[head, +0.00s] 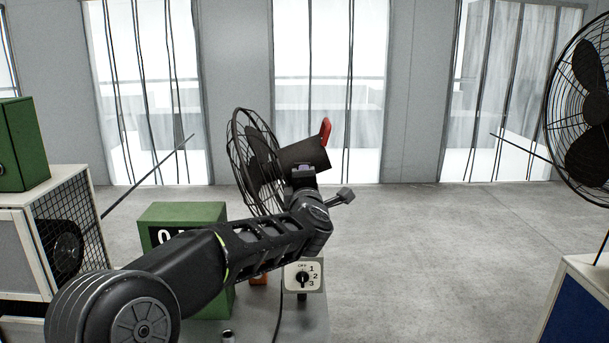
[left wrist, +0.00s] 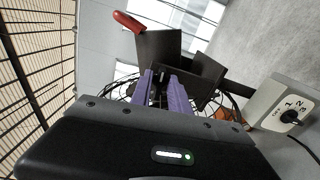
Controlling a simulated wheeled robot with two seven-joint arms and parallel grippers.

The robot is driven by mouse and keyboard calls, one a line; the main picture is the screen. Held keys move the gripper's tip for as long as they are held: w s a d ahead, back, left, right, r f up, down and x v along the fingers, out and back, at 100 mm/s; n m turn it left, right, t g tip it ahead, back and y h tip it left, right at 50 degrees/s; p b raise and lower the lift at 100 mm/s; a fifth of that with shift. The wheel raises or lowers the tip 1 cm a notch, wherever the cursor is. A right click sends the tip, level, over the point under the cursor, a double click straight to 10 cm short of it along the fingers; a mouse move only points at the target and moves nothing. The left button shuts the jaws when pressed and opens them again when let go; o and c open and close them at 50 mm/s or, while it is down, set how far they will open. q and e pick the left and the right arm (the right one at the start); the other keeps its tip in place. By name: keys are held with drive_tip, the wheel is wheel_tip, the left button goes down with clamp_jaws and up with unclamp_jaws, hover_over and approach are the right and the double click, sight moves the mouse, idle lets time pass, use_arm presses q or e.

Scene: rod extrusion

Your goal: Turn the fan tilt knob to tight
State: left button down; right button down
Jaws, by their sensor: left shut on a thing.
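A black fan (head: 240,150) stands in the middle of the head view, its cage facing left and its motor housing (head: 308,152) tilted. A red handle (head: 326,129) sticks up from the housing and also shows in the left wrist view (left wrist: 128,22). My left gripper (head: 304,170) is at the underside of the housing. In the left wrist view, its purple fingers (left wrist: 166,88) are closed around a small dark part, the tilt knob, which they mostly hide. The knob's marking and how far it is turned cannot be seen. My right gripper is out of view.
A speed switch box (head: 303,275) with a dial stands below my left arm. A green box (head: 180,213) stands behind the arm. A caged white unit (head: 20,255) is at left and another fan (head: 590,110) at right. The floor right of centre is clear.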

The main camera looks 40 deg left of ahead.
use_arm(q)
drive_tip(key=shift+f+m+p, duration=0.1)
drive_tip(key=shift+m+p, duration=0.35)
drive_tip(key=shift+m, duration=1.15)
drive_tip(key=c, duration=1.5)
unclamp_jaws()
drive_tip(key=b+v, duration=0.2)
drive_tip(key=v, duration=0.5)
drive_tip(key=shift+s+d, duration=0.3)
